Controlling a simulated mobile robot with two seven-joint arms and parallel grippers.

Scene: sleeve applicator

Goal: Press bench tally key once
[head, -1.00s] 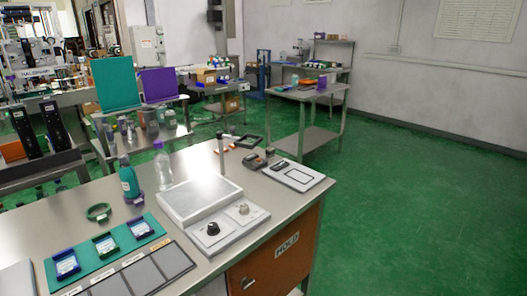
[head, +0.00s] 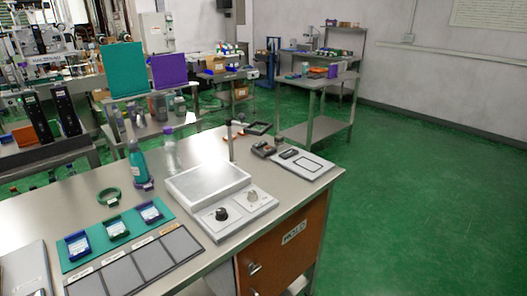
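The metal bench (head: 215,262) fills the lower left of the head view. A small dark device (head: 263,149) with a reddish part sits at its back right, beside a white board with a black outlined rectangle (head: 302,166). A smaller dark item (head: 289,154) lies on that board. I cannot tell which of these, if any, is the tally key; no key is clear at this size. A white unit (head: 208,183) with a front panel carrying a black knob (head: 222,213) and a pale knob (head: 252,196) stands mid-bench. Neither of my grippers is in view.
A teal bottle (head: 138,163), a clear bottle (head: 170,157) and a green ring (head: 109,197) stand left of the white unit. A teal mat (head: 78,261) holds blue and green trays, with dark grey pads (head: 124,276) in front. Green floor (head: 410,210) is open at right.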

